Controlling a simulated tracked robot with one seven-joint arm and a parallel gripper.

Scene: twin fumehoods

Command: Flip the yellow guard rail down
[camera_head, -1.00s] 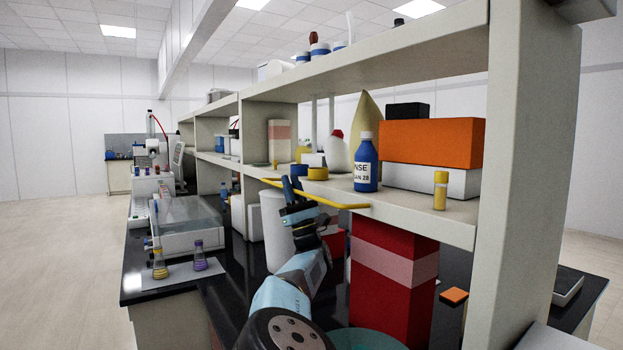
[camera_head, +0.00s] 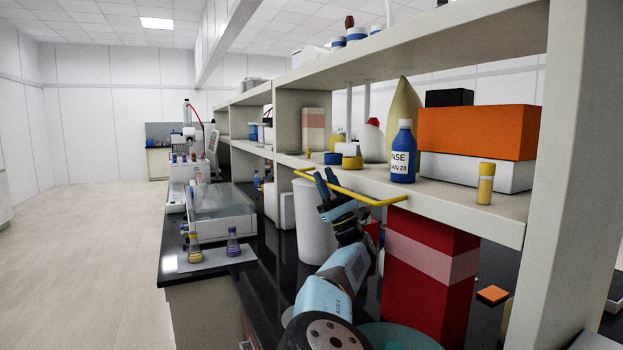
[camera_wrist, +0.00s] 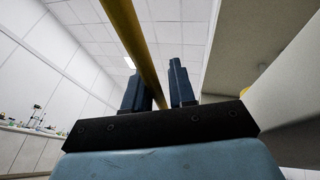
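The yellow guard rail (camera_head: 375,200) is a thin bent bar at the front edge of the middle shelf, standing out from it in the head view. My gripper (camera_head: 325,182) is at the rail's left part, its dark blue fingers pointing up. In the wrist view the rail (camera_wrist: 132,38) runs diagonally down between my two fingers (camera_wrist: 160,85). The fingers are apart, with a gap visible around the rail. I cannot tell whether either finger touches it. The rail's far end is hidden behind my gripper in the wrist view.
A red box (camera_head: 430,270) and a white cylinder (camera_head: 313,225) stand below, close to my arm. Open floor (camera_head: 90,250) lies left.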

